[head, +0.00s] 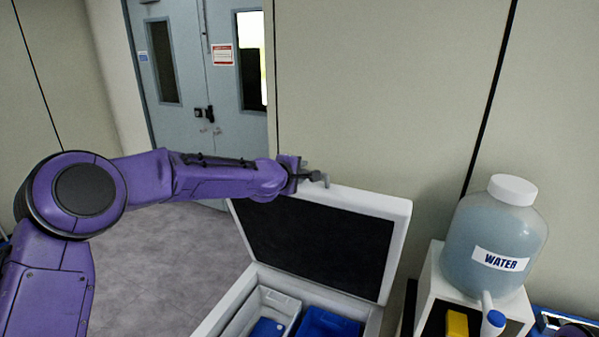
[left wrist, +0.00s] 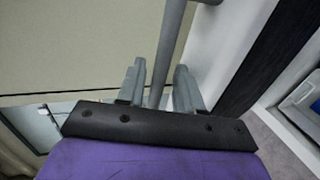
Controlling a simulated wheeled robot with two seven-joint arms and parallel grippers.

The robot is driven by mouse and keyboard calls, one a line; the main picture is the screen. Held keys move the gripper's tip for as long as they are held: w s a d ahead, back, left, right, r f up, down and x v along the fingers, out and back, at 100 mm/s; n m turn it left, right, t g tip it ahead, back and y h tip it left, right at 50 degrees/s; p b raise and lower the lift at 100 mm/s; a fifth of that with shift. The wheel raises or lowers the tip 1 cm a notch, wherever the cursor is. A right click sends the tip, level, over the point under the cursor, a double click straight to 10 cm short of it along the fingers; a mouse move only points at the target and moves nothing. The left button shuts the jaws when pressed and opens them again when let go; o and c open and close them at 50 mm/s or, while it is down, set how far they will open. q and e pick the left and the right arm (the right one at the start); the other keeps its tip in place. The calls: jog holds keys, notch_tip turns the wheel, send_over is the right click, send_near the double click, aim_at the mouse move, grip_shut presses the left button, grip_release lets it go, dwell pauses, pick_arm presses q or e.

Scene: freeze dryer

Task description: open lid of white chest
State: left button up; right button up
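The white chest (head: 257,277) stands at the lower middle of the head view. Its lid (head: 400,213) is raised and leans back, with its dark inner face (head: 318,240) showing. In the left wrist view, a grey bar (left wrist: 170,45) runs between the two fingers (left wrist: 160,75). The fingers stand apart, with gaps beside the bar, so the gripper looks open around it. The lid's edge and dark inner face (left wrist: 275,50) are to the right. My right gripper is not in view.
Inside the chest are a white bin (head: 268,303) and a blue bin (head: 328,323). A water jug (head: 495,240) stands on a white stand (head: 431,290) right of the chest, with a yellow object (head: 457,323) below. Grey double doors (head: 190,75) and open floor lie left.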

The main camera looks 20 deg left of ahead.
pick_arm(q)
jog(key=b+v, duration=0.3)
jog(key=v, duration=0.7)
jog(key=shift+s, duration=0.25)
jog(key=shift+r, duration=0.15)
jog(key=s+a+f+m+g+y+b, duration=0.15)
jog(key=s+f, duration=0.25)
jog(key=f, duration=0.7)
jog(key=s+a+f+m+g+y+b, duration=0.15)
jog(key=s+f, duration=0.25)
jog(key=f, duration=0.8)
jog(key=s+a+f+m+y+b, duration=0.15)
jog(key=s+f, duration=0.25)
jog(key=f, duration=0.7)
jog(key=s+f+m+g+b, duration=0.2)
jog(key=s+f+g+b, duration=0.1)
jog(key=s+f, duration=1)
jog(key=s+f+m+g+b, duration=0.3)
jog(key=s+f, duration=1.1)
jog(key=s, duration=0.5)
jog(key=shift+a+f+g+b, duration=0.25)
jog(key=shift+a+g+b, duration=0.2)
jog(key=shift+g, duration=0.65)
